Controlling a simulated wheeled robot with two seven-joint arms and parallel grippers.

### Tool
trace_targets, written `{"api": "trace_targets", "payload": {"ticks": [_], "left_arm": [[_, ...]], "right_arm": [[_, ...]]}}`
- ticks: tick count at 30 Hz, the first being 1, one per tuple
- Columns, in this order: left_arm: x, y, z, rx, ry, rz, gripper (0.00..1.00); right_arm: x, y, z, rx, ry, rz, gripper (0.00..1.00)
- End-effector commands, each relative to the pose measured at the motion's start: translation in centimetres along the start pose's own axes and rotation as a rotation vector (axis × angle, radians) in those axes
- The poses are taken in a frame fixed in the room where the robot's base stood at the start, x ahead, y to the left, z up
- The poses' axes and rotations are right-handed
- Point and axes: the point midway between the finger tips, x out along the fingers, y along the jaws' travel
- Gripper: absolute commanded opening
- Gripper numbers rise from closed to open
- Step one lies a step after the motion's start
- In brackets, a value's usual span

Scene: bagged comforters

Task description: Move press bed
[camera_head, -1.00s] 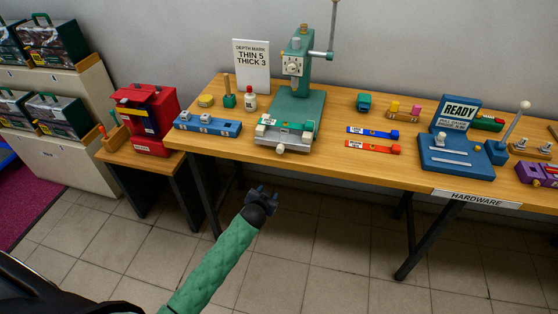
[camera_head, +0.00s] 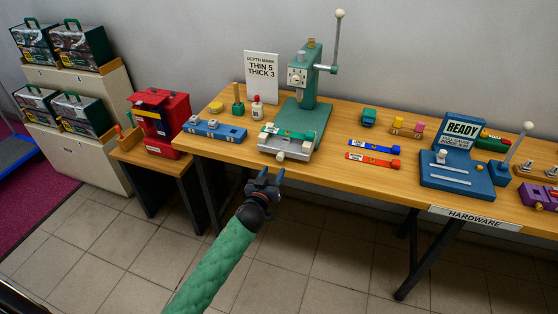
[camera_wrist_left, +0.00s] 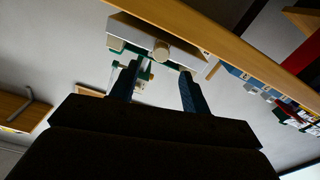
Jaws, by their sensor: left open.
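A green press (camera_head: 304,95) with a long lever stands on the wooden table (camera_head: 230,152). Its press bed (camera_head: 292,148), a pale block with a round knob at the front, sits at the press's foot, with a green piece lying on it. My left gripper (camera_head: 264,175) is open and empty, just in front of and below the table edge, near the bed's knob and apart from it. In the left wrist view the knob (camera_wrist_left: 161,50) and bed show beyond and between the open fingers (camera_wrist_left: 157,85). My right gripper is not seen.
A sign (camera_head: 261,76) reading thin 5, thick 3 stands behind. A blue block (camera_head: 214,130) lies left of the bed. Blue (camera_head: 374,146) and orange (camera_head: 373,159) strips lie to the right, before a blue READY fixture (camera_head: 457,168). A red machine (camera_head: 160,120) stands on a lower table.

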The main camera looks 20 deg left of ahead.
Motion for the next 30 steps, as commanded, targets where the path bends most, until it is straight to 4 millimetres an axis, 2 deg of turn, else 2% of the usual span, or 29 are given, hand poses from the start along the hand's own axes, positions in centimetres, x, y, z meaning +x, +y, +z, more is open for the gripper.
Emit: {"api": "trace_targets", "payload": {"ticks": [9,15,21,28,29,30], "left_arm": [[4.2,0.0,-0.3,0.002,0.0,-0.001,0.47],[6.4,0.0,-0.2,0.002,-0.001,-0.001,0.47],[7.3,0.0,0.0,0.002,-0.001,0.0,0.47],[7.3,0.0,0.0,0.002,-0.001,-0.001,0.47],[7.3,0.0,0.0,0.002,-0.001,-0.001,0.45],[7.3,0.0,0.0,0.002,-0.001,-0.001,0.37]], "right_arm": [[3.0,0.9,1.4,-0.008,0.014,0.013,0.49],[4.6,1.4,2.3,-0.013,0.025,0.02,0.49],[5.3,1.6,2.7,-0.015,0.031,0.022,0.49],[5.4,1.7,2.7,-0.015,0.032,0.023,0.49],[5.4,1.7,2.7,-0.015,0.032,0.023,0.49],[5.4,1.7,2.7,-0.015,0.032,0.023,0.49]]}}
